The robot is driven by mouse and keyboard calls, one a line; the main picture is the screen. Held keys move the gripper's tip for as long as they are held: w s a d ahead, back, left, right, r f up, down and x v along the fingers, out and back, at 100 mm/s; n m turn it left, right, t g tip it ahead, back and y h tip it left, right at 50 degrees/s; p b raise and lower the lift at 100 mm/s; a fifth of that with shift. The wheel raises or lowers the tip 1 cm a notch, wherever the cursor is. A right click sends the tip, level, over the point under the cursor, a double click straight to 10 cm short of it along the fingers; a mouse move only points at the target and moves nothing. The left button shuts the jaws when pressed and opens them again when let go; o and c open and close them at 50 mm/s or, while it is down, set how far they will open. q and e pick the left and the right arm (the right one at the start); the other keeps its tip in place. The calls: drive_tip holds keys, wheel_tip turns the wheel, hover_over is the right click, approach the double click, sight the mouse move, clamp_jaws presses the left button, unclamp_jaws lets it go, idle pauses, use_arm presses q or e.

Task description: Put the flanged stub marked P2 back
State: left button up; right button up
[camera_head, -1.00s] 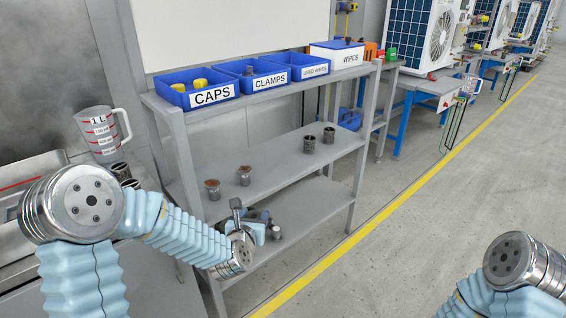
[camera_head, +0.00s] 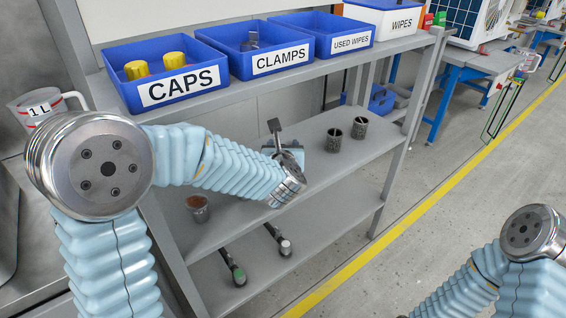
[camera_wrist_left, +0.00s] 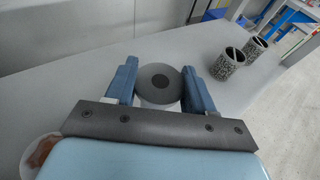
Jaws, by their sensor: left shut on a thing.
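My left gripper (camera_head: 286,150) is over the middle shelf, its blue fingers partly behind my arm in the head view. In the left wrist view its fingers (camera_wrist_left: 160,78) are shut on a round grey piece, apparently the flanged stub (camera_wrist_left: 159,76), with a flat disc face and a dark round centre. No P2 marking is readable on it. I cannot tell whether it touches the shelf. My right gripper is out of view; only its arm shows at lower right.
Blue bins (camera_head: 165,100) stand above. Two handled parts (camera_head: 238,274) (camera_head: 284,246) lie on the lower shelf.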

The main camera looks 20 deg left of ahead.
use_arm(q)
drive_tip(key=shift+f, duration=2.15)
drive_tip(key=shift+f, duration=0.1)
drive_tip(key=o, duration=1.2)
drive_tip(key=shift+o, duration=0.2)
drive_tip(key=shift+r, duration=0.25)
drive_tip(key=b+v, duration=0.1)
drive_tip(key=v, duration=1.1)
